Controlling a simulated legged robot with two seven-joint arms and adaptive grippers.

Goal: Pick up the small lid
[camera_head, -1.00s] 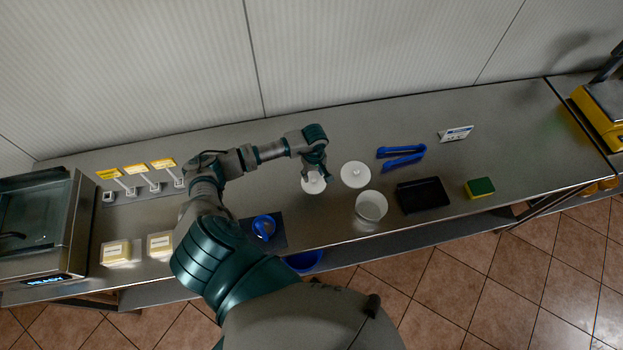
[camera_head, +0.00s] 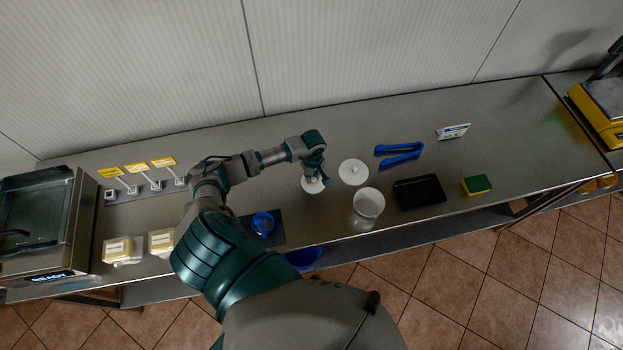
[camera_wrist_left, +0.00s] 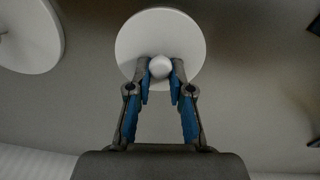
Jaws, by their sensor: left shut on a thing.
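The small lid (camera_head: 312,186) is a white disc with a round knob, below my left gripper (camera_head: 315,176) on the steel counter. In the left wrist view the lid (camera_wrist_left: 188,40) lies beyond the fingertips. My left gripper (camera_wrist_left: 160,70) is shut on the lid's knob, one blue-padded finger on each side. I cannot tell whether the lid is clear of the counter. A larger white lid (camera_head: 353,172) lies just to the right; its edge also shows in the left wrist view (camera_wrist_left: 28,35). My right gripper is not in view.
A white tub (camera_head: 369,204) stands in front of the larger lid. Blue tongs (camera_head: 399,154), a black tray (camera_head: 419,191) and a sponge (camera_head: 477,185) lie to the right. A blue object (camera_head: 263,223) on a dark mat is to the left. The counter behind the lids is clear.

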